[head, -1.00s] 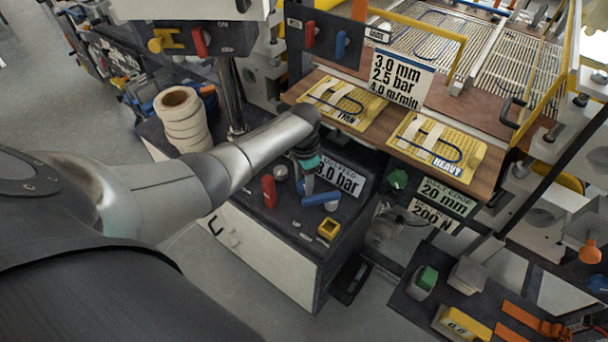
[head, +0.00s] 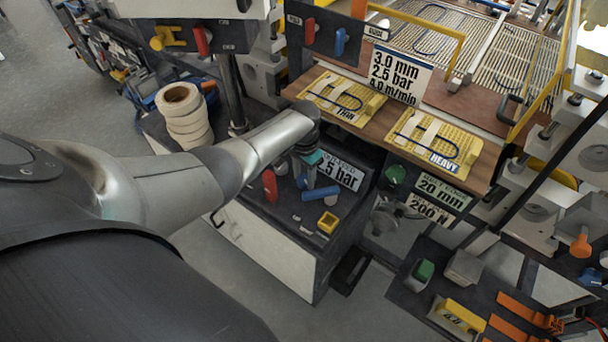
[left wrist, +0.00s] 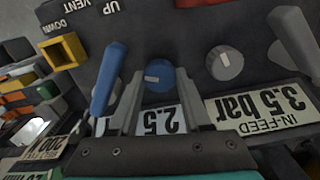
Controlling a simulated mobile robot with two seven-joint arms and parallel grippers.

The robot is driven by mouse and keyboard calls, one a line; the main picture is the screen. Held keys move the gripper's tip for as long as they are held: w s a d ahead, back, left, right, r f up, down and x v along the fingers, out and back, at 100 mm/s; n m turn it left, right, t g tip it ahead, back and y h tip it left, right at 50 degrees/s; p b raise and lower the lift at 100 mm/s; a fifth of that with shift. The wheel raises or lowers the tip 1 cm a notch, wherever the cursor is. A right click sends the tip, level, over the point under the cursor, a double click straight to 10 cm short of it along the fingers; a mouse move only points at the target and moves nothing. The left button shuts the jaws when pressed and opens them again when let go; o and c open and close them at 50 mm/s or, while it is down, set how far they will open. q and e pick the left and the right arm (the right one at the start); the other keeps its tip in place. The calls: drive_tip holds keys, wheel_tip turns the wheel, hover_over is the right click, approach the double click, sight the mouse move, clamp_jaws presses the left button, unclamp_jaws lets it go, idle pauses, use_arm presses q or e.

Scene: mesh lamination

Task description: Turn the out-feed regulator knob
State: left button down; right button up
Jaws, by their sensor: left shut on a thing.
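The out-feed regulator knob is a round blue knob with a pale pointer mark (left wrist: 158,76) in the left wrist view. My left gripper (left wrist: 157,88) is shut on it, one finger on each side. In the head view my left gripper (head: 308,184) reaches down to the panel and hides the knob. The out-feed sign (head: 340,172) behind it reads 2.5 bar; in the left wrist view the sign (left wrist: 163,120) shows 2.5 upside down, partly covered by the fingers. My right gripper is not in view.
A blue lever (left wrist: 108,80) stands close to one finger. A red lever (head: 270,186) and yellow hollow block (head: 328,223) are on the panel. Tape rolls (head: 184,115) stand behind.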

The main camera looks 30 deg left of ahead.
sight(304, 179)
use_arm(q)
drive_tip(key=c, duration=0.6)
unclamp_jaws()
drive_tip(key=shift+r+p, duration=0.35)
drive_tip(key=shift+r, duration=0.3)
wheel_tip(304, 179, up, 14)
drive_tip(key=p, duration=0.2)
drive_tip(key=shift+p, duration=0.3)
